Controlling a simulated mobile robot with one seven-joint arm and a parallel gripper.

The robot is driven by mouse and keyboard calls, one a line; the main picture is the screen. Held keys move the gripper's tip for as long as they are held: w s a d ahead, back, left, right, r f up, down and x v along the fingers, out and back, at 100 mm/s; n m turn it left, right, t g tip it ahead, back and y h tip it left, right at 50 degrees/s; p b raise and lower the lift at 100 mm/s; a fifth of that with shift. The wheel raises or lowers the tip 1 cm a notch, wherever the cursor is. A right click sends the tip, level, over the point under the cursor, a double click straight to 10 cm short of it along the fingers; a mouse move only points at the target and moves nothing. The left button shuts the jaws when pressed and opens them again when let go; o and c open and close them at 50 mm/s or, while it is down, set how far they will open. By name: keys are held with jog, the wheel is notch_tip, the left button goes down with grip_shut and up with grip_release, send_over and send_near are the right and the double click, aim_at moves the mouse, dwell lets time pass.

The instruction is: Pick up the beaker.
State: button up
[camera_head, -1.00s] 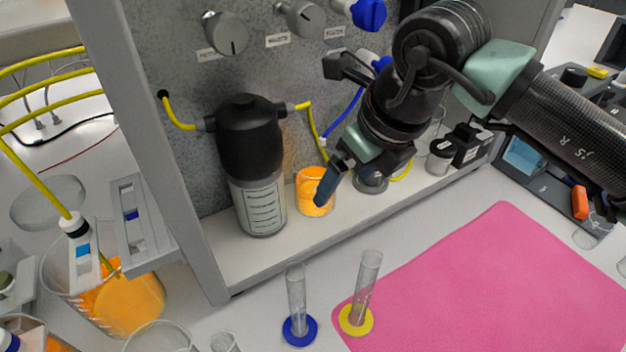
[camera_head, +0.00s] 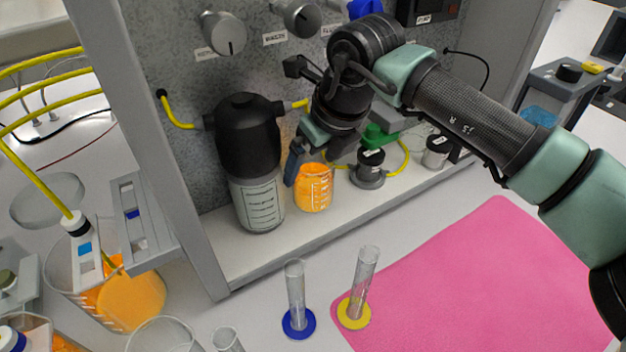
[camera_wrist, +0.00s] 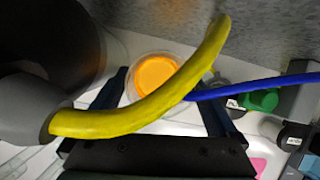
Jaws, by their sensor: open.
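A small glass beaker (camera_head: 313,190) with orange liquid and white markings stands upright on the rig's white shelf, just right of the black-topped filter housing. In the wrist view the beaker (camera_wrist: 156,76) shows from above, between and beyond the two fingers, partly covered by a yellow hose. My gripper (camera_head: 296,166) is open and empty. It is at the beaker's upper left in the head view, with a blue finger beside the rim. In the wrist view my gripper (camera_wrist: 160,95) has a finger on each side of the beaker. I cannot tell whether either finger touches it.
The black filter housing (camera_head: 248,150) stands close on the left. A yellow hose (camera_wrist: 150,105) and a blue hose (camera_wrist: 255,87) cross near the fingers. A dark-capped fitting (camera_head: 369,170) stands to the right. Two cylinders (camera_head: 296,290) (camera_head: 362,285) stand in front, near the pink mat (camera_head: 470,275).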

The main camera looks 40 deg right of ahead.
jog(key=c, duration=1.3)
jog(key=shift+r, duration=0.1)
jog(key=shift+r, duration=0.15)
